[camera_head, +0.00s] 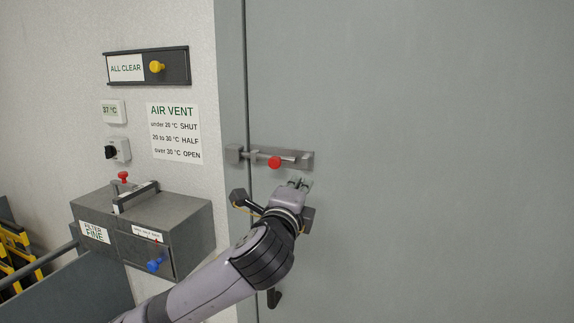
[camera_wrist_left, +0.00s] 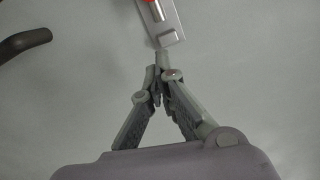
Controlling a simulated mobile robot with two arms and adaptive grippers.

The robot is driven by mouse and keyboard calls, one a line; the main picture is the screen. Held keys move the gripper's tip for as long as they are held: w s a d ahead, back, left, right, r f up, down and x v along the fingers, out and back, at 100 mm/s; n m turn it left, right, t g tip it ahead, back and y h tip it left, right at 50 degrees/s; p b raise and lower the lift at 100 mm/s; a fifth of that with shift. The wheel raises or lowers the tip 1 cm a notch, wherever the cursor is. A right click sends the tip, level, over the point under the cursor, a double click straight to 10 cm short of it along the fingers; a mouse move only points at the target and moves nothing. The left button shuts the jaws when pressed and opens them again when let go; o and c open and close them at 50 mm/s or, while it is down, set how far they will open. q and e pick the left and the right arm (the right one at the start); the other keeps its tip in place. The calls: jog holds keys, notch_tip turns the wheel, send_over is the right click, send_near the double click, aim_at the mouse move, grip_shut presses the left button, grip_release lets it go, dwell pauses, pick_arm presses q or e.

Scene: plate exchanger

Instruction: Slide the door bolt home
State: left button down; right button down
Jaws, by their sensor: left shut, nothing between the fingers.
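The door bolt (camera_head: 297,158) is a grey metal bar on a plate on the grey door (camera_head: 430,150), with a red knob (camera_head: 274,162). The bolt spans the door edge toward a keeper (camera_head: 234,153) on the frame; I cannot tell how far its tip reaches in. My left gripper (camera_head: 300,183) is shut and empty, just below the bolt plate and right of the knob. In the left wrist view its closed fingertips (camera_wrist_left: 162,52) are by the plate's end (camera_wrist_left: 166,35), with the red knob cut off at the top. My right gripper is not in view.
Left of the door are an ALL CLEAR slider panel (camera_head: 148,66), a thermostat (camera_head: 113,111), a black switch (camera_head: 117,149) and an air vent sign (camera_head: 174,133). A grey filter box (camera_head: 185,225) juts from the wall. A dark door handle (camera_wrist_left: 26,42) shows in the left wrist view.

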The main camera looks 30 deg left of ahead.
aim_at(287, 163)
pick_arm(q)
jog(key=w+a, duration=0.1)
jog(key=a+p, duration=0.1)
jog(key=a, duration=0.1)
jog(key=w+a+p, duration=0.1)
jog(key=a, duration=0.1)
jog(key=shift+w+r, duration=0.3)
jog(key=shift+w, duration=0.05)
jog(key=shift+w, duration=0.1)
jog(key=shift+s+a+r, duration=0.2)
jog(key=shift+a, duration=0.65)
